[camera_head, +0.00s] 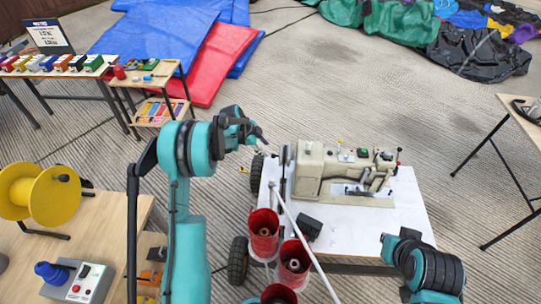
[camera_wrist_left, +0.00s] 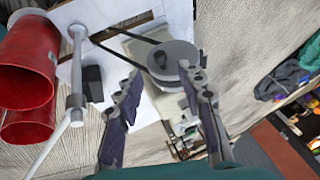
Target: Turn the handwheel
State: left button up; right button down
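The cream sewing machine (camera_head: 340,175) stands on a white-topped wheeled table. Its handwheel (camera_head: 284,165) shows nearly edge-on at the machine's left end. My left gripper (camera_head: 256,134) is up and to the left of the handwheel. In the wrist view, the open fingers of the left gripper (camera_wrist_left: 160,72) have the wheel ahead between and beyond their tips, with nothing held. My right arm shows at the bottom right; its gripper is not visible.
Red cone-shaped spools (camera_head: 264,232) and a slanting pale rod (camera_head: 303,238) stand near the table's left edge. A small black box (camera_head: 309,228) lies on the white top (camera_head: 390,227). A yellow reel (camera_head: 48,196) stands at the left.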

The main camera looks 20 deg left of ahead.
aim_at(272, 155)
pick_arm(q)
jog(key=b+x, duration=0.2)
jog(key=x, duration=0.4)
jog(key=shift+w+d+f, duration=0.15)
jog(key=shift+f, duration=0.15)
grip_shut()
